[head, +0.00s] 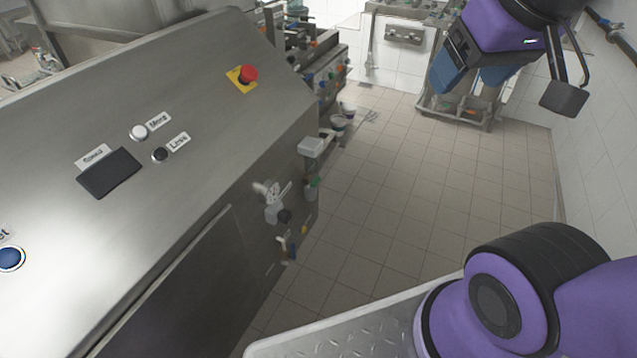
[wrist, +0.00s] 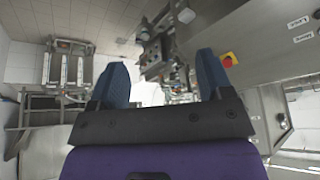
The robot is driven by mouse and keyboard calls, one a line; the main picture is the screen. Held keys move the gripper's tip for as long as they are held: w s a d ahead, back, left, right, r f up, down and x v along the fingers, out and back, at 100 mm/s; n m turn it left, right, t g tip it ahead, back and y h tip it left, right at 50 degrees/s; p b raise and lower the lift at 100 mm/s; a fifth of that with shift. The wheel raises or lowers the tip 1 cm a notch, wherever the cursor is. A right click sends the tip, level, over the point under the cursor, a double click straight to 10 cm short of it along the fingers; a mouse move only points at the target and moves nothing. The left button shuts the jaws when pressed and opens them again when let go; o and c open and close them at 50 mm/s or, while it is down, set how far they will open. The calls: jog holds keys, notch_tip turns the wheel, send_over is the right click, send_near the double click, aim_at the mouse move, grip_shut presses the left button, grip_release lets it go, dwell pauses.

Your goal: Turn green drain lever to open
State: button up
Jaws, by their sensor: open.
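A small green part (head: 311,188), which may be the drain lever, shows on the right end of the steel machine (head: 232,62) in the head view. It is too small to tell its exact shape or position. My gripper (head: 471,80) is at the upper right of the head view, well apart from the green part. In the wrist view, my gripper (wrist: 161,80) has its two blue fingers spread, with nothing between them. I cannot make out the green lever in the wrist view.
The machine's panel has a red emergency button (head: 248,74) and a black display (head: 109,173). Pipes, valves and a white box (head: 311,147) stick out from its right end. A steel frame (head: 462,108) stands at the back wall. The tiled floor (head: 400,180) between is clear.

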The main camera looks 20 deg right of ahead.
aim_at(319, 182)
jog(key=w+a+f+m+g+y, duration=0.25)
jog(key=w+f+m+y, duration=0.2)
jog(key=w+f, duration=0.65)
jog(key=w+a+f+m+g+y, duration=0.2)
jog(key=w+f+m+g+y, duration=0.3)
jog(key=w+f, duration=0.6)
jog(key=w+d+f+m+t+y, duration=0.1)
jog(key=w+d+f+m+t, duration=0.15)
jog(key=f+m+t, duration=0.55)
jog(key=w+d+f+m+t+y, duration=0.1)
jog(key=w+f+m+t, duration=0.2)
jog(key=f, duration=0.8)
jog(key=w+d+f+m+t+y, duration=0.15)
jog(key=f+m+t, duration=0.35)
jog(key=f, duration=0.5)
jog(key=shift+m+g, duration=0.45)
jog(key=shift+m, duration=0.3)
jog(key=x, duration=1.1)
jog(key=shift+w+a+f, duration=0.1)
jog(key=shift+w+a, duration=0.05)
jog(key=shift+w, duration=0.25)
jog(key=c, duration=0.9)
jog(key=shift+m, duration=1.5)
